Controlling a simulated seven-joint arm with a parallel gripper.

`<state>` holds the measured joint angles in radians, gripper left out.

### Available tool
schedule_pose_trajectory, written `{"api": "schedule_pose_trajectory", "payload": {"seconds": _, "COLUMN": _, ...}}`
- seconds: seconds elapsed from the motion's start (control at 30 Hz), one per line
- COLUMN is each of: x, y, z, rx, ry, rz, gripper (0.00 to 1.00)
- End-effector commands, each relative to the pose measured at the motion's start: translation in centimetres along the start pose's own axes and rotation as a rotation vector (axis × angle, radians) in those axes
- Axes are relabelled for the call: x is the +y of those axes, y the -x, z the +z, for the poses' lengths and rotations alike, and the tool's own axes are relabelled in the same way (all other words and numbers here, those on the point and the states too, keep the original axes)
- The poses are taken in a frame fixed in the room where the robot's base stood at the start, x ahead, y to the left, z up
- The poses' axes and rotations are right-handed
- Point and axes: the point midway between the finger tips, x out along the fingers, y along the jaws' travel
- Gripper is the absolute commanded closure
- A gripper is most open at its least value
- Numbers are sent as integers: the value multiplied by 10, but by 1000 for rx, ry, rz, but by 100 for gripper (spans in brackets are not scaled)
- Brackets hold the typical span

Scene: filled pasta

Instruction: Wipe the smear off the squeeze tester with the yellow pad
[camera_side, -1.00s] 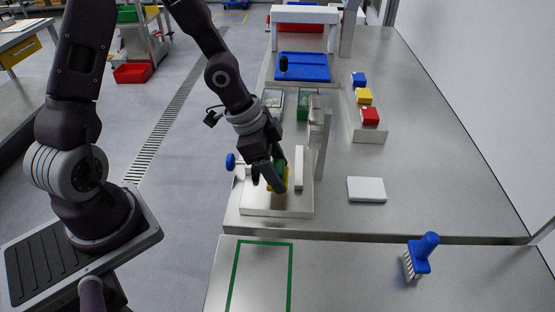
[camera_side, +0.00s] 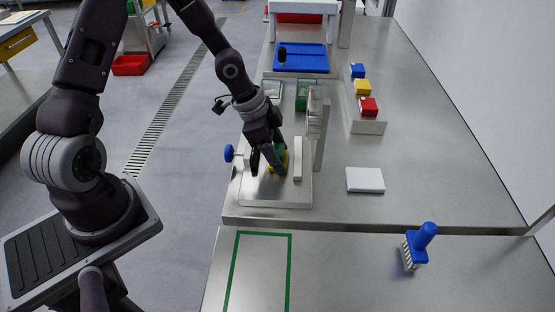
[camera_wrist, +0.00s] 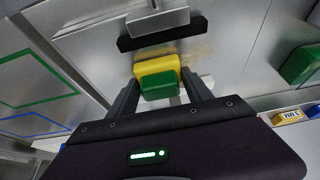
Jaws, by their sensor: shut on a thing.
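The squeeze tester (camera_side: 255,193) is a pale metal base plate with a blue knob (camera_side: 229,153) on its left and an upright block (camera_side: 298,163) on its right. My gripper (camera_side: 268,167) points down over the plate, shut on the yellow pad (camera_side: 285,158), which has a green backing. In the wrist view, the pad's yellow face (camera_wrist: 156,66) and green part (camera_wrist: 162,86) show between the fingers (camera_wrist: 160,80). The pad is at the plate; firm contact is hard to tell. A faint brownish smear (camera_wrist: 203,50) shows on the metal just right of the pad, near a black bar (camera_wrist: 163,33).
A metal post (camera_side: 320,130) stands close right of the tester. A white slab (camera_side: 365,180) lies farther right. A blue brush (camera_side: 418,245) stands in front, beside a green outlined area (camera_side: 236,275). Coloured blocks (camera_side: 362,88) and a blue tray (camera_side: 300,58) are behind.

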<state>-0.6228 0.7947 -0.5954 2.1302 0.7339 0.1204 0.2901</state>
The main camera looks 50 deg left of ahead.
Motion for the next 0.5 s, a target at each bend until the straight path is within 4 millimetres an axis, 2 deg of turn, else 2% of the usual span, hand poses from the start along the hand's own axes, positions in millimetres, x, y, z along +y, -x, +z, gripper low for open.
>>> {"api": "schedule_pose_trajectory", "payload": {"seconds": 0.5, "x": -47, "y": 0, "z": 0, "rx": 1, "ry": 3, "rz": -1, "gripper": 80}}
